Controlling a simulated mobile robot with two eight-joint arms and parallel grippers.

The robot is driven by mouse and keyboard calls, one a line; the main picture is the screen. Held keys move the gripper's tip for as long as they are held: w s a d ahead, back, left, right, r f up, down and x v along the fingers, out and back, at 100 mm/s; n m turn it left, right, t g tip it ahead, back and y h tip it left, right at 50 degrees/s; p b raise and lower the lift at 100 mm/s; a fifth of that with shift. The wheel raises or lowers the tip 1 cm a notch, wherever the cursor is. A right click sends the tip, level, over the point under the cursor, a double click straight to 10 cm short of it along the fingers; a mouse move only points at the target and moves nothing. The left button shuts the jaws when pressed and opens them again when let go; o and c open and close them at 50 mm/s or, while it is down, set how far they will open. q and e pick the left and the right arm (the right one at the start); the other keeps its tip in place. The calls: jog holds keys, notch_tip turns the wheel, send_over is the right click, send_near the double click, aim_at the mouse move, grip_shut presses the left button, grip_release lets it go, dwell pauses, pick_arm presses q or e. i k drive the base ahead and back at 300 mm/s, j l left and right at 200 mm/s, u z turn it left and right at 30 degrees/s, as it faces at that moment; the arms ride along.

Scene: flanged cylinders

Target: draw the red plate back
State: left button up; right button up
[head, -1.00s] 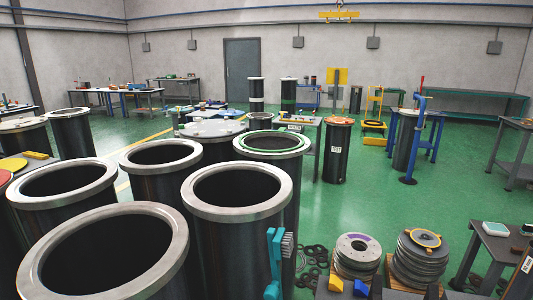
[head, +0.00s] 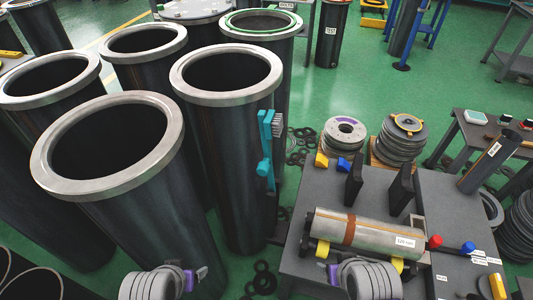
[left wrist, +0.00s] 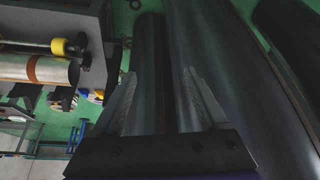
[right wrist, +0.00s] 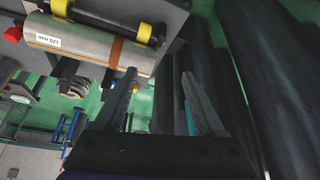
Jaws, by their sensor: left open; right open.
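No plate that is clearly red shows in the current views. A small red piece (head: 436,241) sits near the labelled right end of a grey cylinder (head: 365,232), which lies on its side on the dark bench. The red piece also shows in the right wrist view (right wrist: 12,34). My left gripper (left wrist: 160,74) is open and empty, low in front of the tall dark cylinders. My right gripper (right wrist: 160,76) is open and empty, near the bench's front left. The lying cylinder is off to its side, apart from the fingers.
Tall flanged cylinders (head: 105,145) crowd the left. A teal brush (head: 265,150) hangs on one. The bench (head: 430,195) carries two dark upright plates, a blue knob (head: 468,248) and yellow-tipped supports. Ring stacks (head: 402,140) stand behind it. Green floor is open farther back.

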aim_at(435, 241)
jog(key=z, duration=1.95)
jog(key=i+l, duration=0.1)
jog(key=i, duration=0.45)
jog(key=i+l+u, duration=0.15)
jog(key=i, duration=0.4)
